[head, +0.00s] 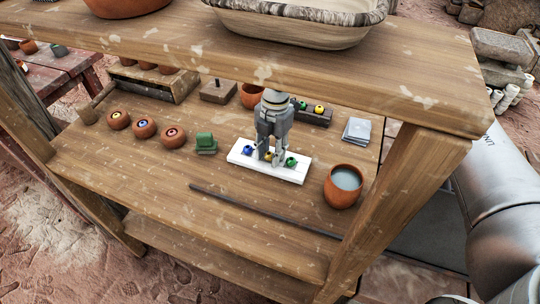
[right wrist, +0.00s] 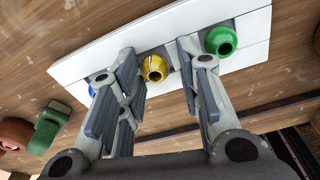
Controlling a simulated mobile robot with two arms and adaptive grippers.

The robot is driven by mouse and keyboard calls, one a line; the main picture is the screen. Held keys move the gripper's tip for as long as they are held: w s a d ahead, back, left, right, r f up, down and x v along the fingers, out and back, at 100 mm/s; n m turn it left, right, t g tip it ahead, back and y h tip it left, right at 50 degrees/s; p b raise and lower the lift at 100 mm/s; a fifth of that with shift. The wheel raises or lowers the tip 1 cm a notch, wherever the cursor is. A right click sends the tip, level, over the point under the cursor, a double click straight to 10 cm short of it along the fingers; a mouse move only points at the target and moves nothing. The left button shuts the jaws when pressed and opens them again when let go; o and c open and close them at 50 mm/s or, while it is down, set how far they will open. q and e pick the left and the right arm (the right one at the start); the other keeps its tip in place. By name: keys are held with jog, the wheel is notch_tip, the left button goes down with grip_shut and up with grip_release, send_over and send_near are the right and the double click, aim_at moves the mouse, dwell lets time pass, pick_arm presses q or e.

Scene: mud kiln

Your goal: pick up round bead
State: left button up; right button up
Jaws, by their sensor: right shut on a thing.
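A white tray (head: 239,159) on the lower wooden shelf holds a blue bead (head: 248,150), a yellow round bead (right wrist: 154,68) and a green bead (head: 291,161) in a row. The green bead also shows in the right wrist view (right wrist: 221,40); the blue one is mostly hidden there behind a finger. My right gripper (head: 265,155) points down over the middle of the tray, its fingers on either side of the yellow bead and shut on it. The yellow bead is mostly covered by the fingers in the head view. My left gripper is not in view.
A terracotta cup of pale liquid (head: 343,186) stands right of the tray, a dark rod (head: 262,210) lies in front, and a green block (head: 206,144) is to the left. Several clay pots (head: 145,128) sit further left.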

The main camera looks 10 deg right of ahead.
jog(key=shift+s+a+f, duration=0.15)
jog(key=shift+a+f, duration=0.05)
jog(key=shift+f, duration=0.15)
jog(key=shift+c, duration=1.3)
